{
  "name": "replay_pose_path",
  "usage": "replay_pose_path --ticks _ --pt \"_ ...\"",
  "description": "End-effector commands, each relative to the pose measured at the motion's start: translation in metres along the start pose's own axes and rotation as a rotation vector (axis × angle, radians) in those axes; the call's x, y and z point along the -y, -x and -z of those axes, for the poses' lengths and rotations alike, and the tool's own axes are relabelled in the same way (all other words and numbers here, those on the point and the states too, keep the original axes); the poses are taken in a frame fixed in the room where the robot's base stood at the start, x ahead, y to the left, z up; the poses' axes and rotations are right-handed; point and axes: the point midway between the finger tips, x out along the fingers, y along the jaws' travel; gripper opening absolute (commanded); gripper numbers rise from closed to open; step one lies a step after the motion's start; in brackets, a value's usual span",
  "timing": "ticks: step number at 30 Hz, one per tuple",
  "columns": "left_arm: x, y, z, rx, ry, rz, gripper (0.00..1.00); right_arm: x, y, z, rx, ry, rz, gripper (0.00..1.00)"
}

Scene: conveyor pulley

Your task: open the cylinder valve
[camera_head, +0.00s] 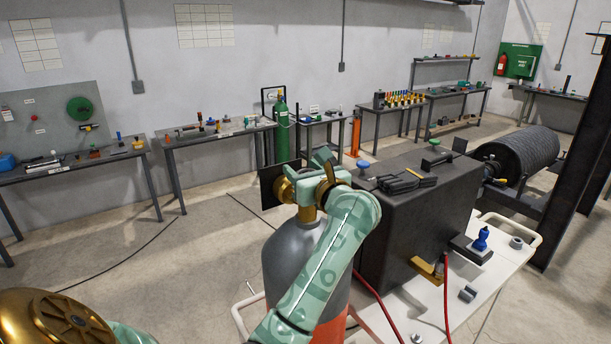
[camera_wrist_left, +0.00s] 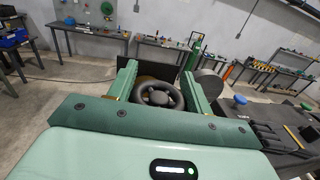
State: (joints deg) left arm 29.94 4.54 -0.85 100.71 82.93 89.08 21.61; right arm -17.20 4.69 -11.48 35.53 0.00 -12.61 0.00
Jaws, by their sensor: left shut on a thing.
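A grey gas cylinder (camera_head: 283,262) with an orange-red lower part stands upright in the middle of the head view, partly behind my left arm. Its brass valve (camera_head: 307,214) is at the top. My left gripper (camera_head: 308,172) is at the valve, and its green fingers largely hide the handwheel there. In the left wrist view the dark round handwheel (camera_wrist_left: 158,96) sits between the two fingers of my left gripper (camera_wrist_left: 160,76), which is shut on it. My right gripper does not show.
A dark box (camera_head: 415,215) stands on a white cart (camera_head: 395,318) just right of the cylinder. Red hoses (camera_head: 376,303) run beside the cylinder. Benches (camera_head: 215,135) line the back wall, with a green cylinder (camera_head: 282,135) among them. The floor at left is mostly open.

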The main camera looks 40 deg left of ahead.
Motion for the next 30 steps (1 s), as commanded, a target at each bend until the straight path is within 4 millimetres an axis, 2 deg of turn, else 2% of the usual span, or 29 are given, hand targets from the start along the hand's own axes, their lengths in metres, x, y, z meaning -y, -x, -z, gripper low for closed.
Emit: replay_pose_path --ticks 7,23,24,26,30 --pt "-0.0011 0.0002 0.0014 0.000 0.000 -0.094 0.27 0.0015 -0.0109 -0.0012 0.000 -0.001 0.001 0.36" --pt "-0.0024 -0.0002 0.0001 0.000 0.000 -0.125 0.27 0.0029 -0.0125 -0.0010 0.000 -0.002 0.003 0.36" --pt "-0.0024 -0.0002 0.0001 0.000 0.000 -0.125 0.53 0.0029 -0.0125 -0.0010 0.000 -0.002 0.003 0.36" --pt "-0.0024 -0.0002 0.0001 0.000 0.000 -0.124 0.70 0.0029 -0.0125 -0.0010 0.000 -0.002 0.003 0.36" --pt "-0.0024 -0.0002 0.0000 0.000 0.000 -0.124 0.72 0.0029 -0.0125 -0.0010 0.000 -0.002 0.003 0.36"
